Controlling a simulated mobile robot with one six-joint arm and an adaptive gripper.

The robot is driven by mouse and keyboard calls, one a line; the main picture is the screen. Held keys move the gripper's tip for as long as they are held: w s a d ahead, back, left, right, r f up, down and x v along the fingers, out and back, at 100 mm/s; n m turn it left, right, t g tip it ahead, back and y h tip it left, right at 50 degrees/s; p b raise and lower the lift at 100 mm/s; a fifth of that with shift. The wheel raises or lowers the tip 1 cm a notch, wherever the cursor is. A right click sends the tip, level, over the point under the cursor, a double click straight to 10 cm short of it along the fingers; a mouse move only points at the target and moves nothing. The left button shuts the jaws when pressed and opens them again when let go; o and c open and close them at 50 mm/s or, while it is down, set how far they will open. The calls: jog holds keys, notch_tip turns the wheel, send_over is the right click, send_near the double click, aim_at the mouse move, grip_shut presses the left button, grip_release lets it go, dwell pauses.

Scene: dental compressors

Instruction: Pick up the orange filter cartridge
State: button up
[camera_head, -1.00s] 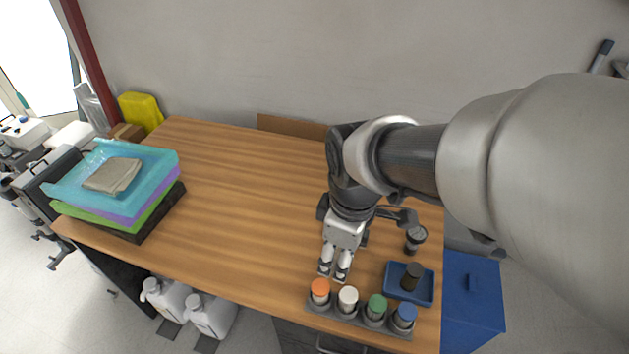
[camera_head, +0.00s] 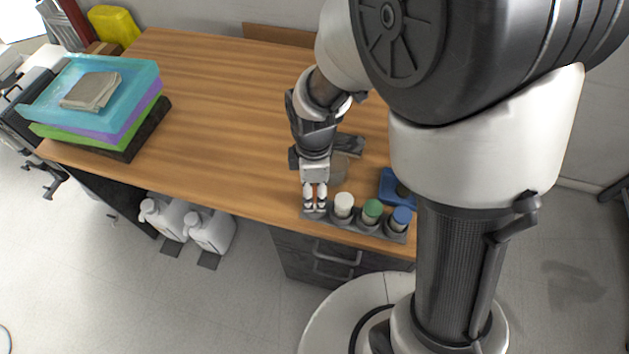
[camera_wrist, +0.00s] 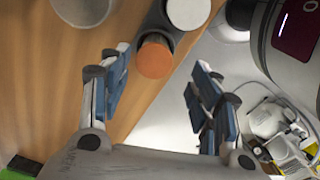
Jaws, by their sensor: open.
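The orange filter cartridge (camera_wrist: 155,60) stands in the end slot of a dark rack; in the wrist view its round orange cap lies between and just beyond my fingertips. My gripper (camera_wrist: 160,80) is open, with one blue-padded finger on each side of the cap and a gap to both. In the head view my gripper (camera_head: 315,207) is at the left end of the rack (camera_head: 362,226) and hides the orange cartridge. White (camera_head: 344,202), green (camera_head: 372,209) and blue (camera_head: 401,217) capped cartridges stand in the other slots.
A blue tray (camera_head: 388,190) sits behind the rack, partly hidden by my arm. Stacked coloured trays (camera_head: 140,98) with a folded cloth (camera_head: 91,91) lie at the table's left. The wooden table (camera_head: 220,120) is clear between. The rack is near the table's front edge.

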jog(key=f+b, duration=0.1)
jog(key=f, duration=0.2)
jog(key=f+b, duration=0.1)
jog(key=f, duration=0.1)
jog(key=shift+w+d+f+b, duration=0.2)
jog(key=shift+w+f+b, duration=0.1)
jog(key=shift+w+f, duration=0.1)
jog(key=shift+r, duration=0.15)
jog(key=c, duration=1.2)
